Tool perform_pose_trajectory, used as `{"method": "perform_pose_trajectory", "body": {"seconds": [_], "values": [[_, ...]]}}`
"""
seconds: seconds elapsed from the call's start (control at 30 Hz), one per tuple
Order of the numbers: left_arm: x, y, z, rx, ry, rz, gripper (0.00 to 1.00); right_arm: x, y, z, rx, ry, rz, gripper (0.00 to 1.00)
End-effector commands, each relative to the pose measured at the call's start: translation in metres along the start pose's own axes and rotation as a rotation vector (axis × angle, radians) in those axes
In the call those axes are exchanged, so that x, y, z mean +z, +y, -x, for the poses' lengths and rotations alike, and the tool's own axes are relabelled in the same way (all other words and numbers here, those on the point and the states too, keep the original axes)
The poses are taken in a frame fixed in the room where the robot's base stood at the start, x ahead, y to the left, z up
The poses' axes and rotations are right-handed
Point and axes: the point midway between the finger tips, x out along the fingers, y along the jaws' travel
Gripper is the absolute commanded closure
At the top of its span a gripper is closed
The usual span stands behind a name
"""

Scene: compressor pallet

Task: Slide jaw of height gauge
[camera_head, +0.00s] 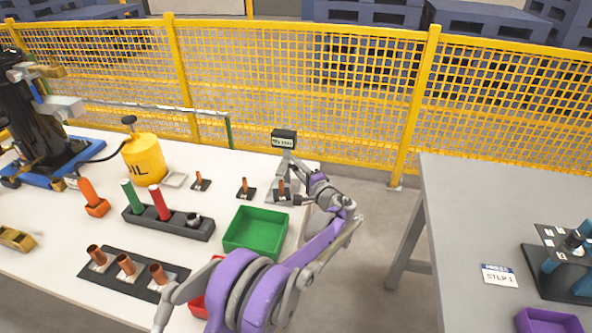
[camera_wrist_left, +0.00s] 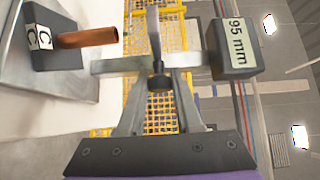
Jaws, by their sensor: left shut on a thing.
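The height gauge (camera_head: 284,138) stands at the right rear of the white table, with a dark display block on top. In the left wrist view the display (camera_wrist_left: 235,45) reads 95 mm. Its silver jaw bar (camera_wrist_left: 112,66) runs across the wrist view, with a dark knob (camera_wrist_left: 158,76) at its middle. My left gripper (camera_head: 296,190) reaches in at the gauge; in the wrist view its fingers (camera_wrist_left: 158,88) are closed around the knob. A copper tube (camera_wrist_left: 88,38) on a black block labelled C (camera_wrist_left: 42,38) is to the left of the jaw. My right gripper is not in view.
A green bin (camera_head: 256,231) stands beside my arm. A dark rack (camera_head: 170,222) with red and green rods and a tray (camera_head: 120,272) of copper tubes lie further left. A yellow fence (camera_head: 300,85) runs behind. A grey table (camera_head: 455,215) stands right across a gap.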

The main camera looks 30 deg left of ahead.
Motion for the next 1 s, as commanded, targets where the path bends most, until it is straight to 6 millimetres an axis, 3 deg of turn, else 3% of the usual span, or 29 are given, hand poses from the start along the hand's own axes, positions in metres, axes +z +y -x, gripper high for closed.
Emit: {"method": "perform_pose_trajectory", "body": {"seconds": [0.23,0.27,0.4,0.77,1.0], "values": [[-0.001,-0.005,-0.001,-0.011,0.001,-0.007,1.00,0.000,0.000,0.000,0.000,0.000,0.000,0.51],[-0.001,-0.005,-0.001,-0.011,0.001,-0.007,0.61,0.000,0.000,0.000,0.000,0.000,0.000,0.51],[0.000,-0.004,-0.001,-0.010,0.000,-0.006,0.37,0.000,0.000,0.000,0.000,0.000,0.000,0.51],[-0.001,-0.003,0.004,-0.007,0.001,-0.005,0.37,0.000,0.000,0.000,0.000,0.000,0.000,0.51],[-0.002,-0.004,0.045,-0.007,0.004,-0.005,0.37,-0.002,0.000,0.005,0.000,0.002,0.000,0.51]]}}
